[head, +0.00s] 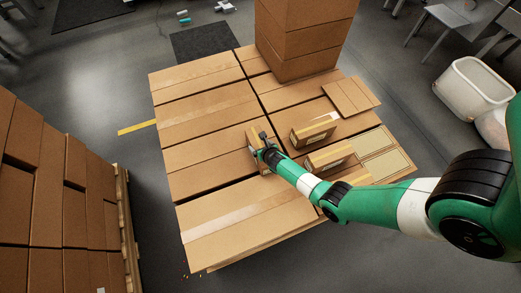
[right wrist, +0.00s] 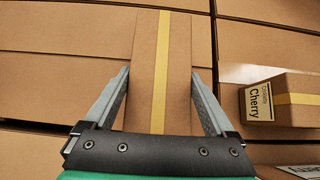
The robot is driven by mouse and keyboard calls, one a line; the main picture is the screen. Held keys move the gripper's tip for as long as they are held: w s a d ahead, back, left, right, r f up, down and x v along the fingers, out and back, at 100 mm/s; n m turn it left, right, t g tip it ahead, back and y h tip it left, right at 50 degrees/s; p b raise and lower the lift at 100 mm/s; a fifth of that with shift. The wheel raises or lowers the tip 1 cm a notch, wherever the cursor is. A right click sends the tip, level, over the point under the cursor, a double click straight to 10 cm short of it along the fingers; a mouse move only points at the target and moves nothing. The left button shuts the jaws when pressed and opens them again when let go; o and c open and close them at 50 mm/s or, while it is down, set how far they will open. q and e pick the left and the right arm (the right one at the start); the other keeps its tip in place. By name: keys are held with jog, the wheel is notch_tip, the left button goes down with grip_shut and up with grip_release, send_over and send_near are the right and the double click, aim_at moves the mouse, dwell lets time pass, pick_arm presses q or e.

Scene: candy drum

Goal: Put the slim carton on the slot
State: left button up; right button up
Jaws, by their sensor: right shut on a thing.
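A slim brown carton (head: 251,136) with a yellow tape strip stands on the box-covered surface, left of the other small cartons in the head view. My right gripper (head: 265,149) is shut on it. In the right wrist view the slim carton (right wrist: 147,70) sits between the two fingers of the gripper (right wrist: 160,80), one on each side. I cannot tell whether it touches the surface below. Two pale outlined rectangles (head: 386,165) lie at the right edge of the stack; they look like marked slots. My left gripper is not in view.
A carton labelled Cherry (right wrist: 284,100) stands to the right in the wrist view. Two small cartons (head: 312,131) (head: 328,157) stand right of my gripper in the head view. A flat carton (head: 351,96) lies behind them. A tall box stack (head: 303,38) rises at the back.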

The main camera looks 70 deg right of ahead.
jog(key=shift+r+p, duration=0.45)
jog(key=shift+r, duration=0.1)
notch_tip(320, 180, up, 3)
jog(key=shift+f+p, duration=0.2)
jog(key=shift+p, duration=0.85)
jog(key=s+r+p, duration=0.1)
jog(key=r+p, duration=0.1)
jog(key=s+r+p, duration=0.1)
jog(key=r+p, duration=0.1)
jog(key=s+r+p, duration=0.2)
jog(key=shift+a+p, duration=0.35)
jog(key=shift+p, duration=0.05)
jog(key=s+a+r+p, duration=0.1)
jog(key=s+r+p, duration=0.2)
jog(key=s+p, duration=0.4)
jog(key=shift+s+a+r, duration=0.2)
jog(key=shift+s+a, duration=0.15)
jog(key=shift+s, duration=1.05)
